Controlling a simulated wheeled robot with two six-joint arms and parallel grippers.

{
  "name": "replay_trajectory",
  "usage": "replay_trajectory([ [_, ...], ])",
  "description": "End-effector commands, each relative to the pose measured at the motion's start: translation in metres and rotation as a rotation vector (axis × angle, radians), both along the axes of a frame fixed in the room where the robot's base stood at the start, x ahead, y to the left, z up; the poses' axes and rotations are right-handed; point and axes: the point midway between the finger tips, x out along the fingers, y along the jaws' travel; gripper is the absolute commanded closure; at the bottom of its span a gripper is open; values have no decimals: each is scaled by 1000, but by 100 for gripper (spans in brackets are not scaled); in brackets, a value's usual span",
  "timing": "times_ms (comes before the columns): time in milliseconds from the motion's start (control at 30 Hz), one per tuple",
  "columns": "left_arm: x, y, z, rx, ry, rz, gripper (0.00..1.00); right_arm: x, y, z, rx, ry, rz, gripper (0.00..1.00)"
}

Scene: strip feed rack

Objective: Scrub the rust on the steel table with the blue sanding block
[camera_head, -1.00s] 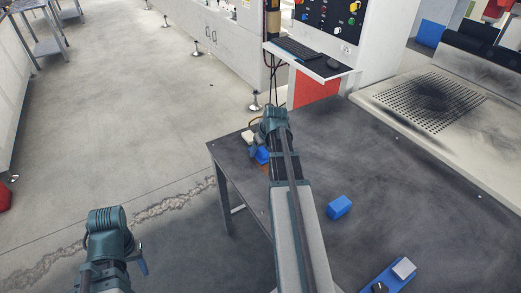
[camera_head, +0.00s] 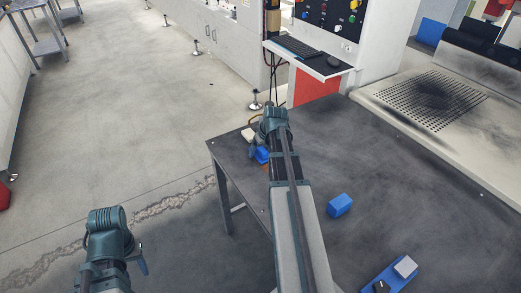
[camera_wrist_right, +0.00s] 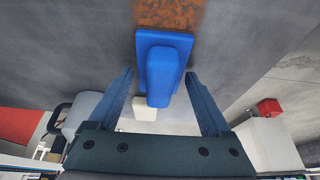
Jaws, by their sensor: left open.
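The blue sanding block (camera_head: 261,154) lies near the left edge of the dark steel table (camera_head: 410,190). In the right wrist view the block (camera_wrist_right: 165,68) has a flat base and a raised rounded grip. My right gripper (camera_wrist_right: 165,102) is open, with one finger on each side of the grip and gaps showing on both sides. A patch of orange-brown rust (camera_wrist_right: 182,14) is on the table beside the base's far edge; a sliver also shows in the head view, partly hidden by my right arm. My left gripper (camera_head: 140,262) is open off the table at lower left, mostly hidden by its wrist.
A pale block (camera_head: 248,135) sits close to the sanding block at the table corner. Another blue block (camera_head: 340,206) and a blue tray with a grey piece (camera_head: 405,267) lie right of my right arm. The table's right middle is clear.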

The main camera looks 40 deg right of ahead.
Motion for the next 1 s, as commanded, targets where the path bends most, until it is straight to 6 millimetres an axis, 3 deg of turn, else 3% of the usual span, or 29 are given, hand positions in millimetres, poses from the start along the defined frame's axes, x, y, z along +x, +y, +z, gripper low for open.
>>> replay_trajectory([
  [933,0,0,7,0,0,0,50,0,0,7,0,0,0,18],
  [1000,0,0,7,0,0,0,50,0,0,7,0,0,0,27],
])
